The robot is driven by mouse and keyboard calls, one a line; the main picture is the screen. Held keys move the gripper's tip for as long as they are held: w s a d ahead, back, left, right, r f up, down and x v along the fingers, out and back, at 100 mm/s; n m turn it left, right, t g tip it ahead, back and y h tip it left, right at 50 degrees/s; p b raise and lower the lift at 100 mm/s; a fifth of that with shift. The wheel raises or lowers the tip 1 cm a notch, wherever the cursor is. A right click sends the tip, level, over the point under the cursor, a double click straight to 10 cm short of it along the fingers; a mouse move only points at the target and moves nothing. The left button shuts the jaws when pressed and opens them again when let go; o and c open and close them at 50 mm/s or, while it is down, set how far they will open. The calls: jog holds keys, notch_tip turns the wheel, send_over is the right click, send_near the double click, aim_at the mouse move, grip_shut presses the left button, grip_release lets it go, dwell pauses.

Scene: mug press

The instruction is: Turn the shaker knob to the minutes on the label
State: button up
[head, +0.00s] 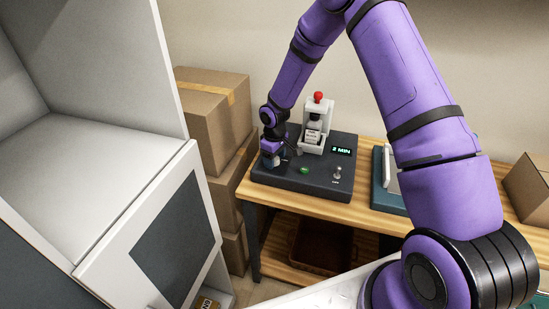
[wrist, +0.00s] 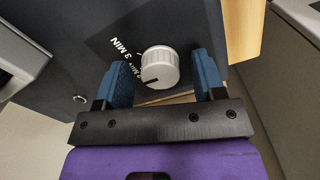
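The dark shaker (head: 305,186) stands on the wooden bench. Its small display (head: 342,151) appears to read 2 MIN. A labelled bottle (head: 313,125) sits in the white holder; the label print is too small to read. The ribbed white knob (wrist: 160,66) shows in the wrist view, its dark pointer line towards the lower left. A "3 MIN" mark is above left of it, and another minute mark is partly hidden beside it. My gripper (wrist: 165,72) has its blue fingers on either side of the knob, with gaps visible. In the head view my gripper (head: 271,153) hides the knob.
A green button (head: 305,170) and a toggle switch (head: 338,173) marked OFF are on the shaker's top. A red-topped part (head: 318,97) rises at the holder. A teal device (head: 385,185) stands to the right. Cardboard boxes (head: 210,110) are stacked left of the bench.

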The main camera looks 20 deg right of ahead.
jog(key=shift+r, duration=0.15)
notch_tip(320, 180, up, 10)
jog(key=shift+r, duration=0.25)
dwell(0.6)
jog(key=s+d+r+m+t, duration=0.1)
jog(key=s+d+r, duration=0.1)
jog(key=s+r, duration=0.45)
jog(key=s+d+r+m+t+h, duration=0.1)
jog(key=s+r, duration=0.2)
jog(key=r, duration=0.7)
jog(key=s+d+r+m, duration=0.15)
jog(key=s+r, duration=0.25)
jog(key=r, duration=0.4)
jog(key=s+r+m+t, duration=0.1)
jog(key=s+r, duration=0.1)
jog(key=s, duration=0.6)
jog(key=s+d+r+m+t, duration=0.1)
jog(key=s+r, duration=0.2)
jog(key=s, duration=0.5)
jog(key=s+d+r+m+t+y, duration=0.1)
jog(key=s+r+m, duration=0.1)
jog(key=s, duration=0.6)
jog(key=shift+d+r, duration=0.15)
jog(key=shift+r, duration=0.4)
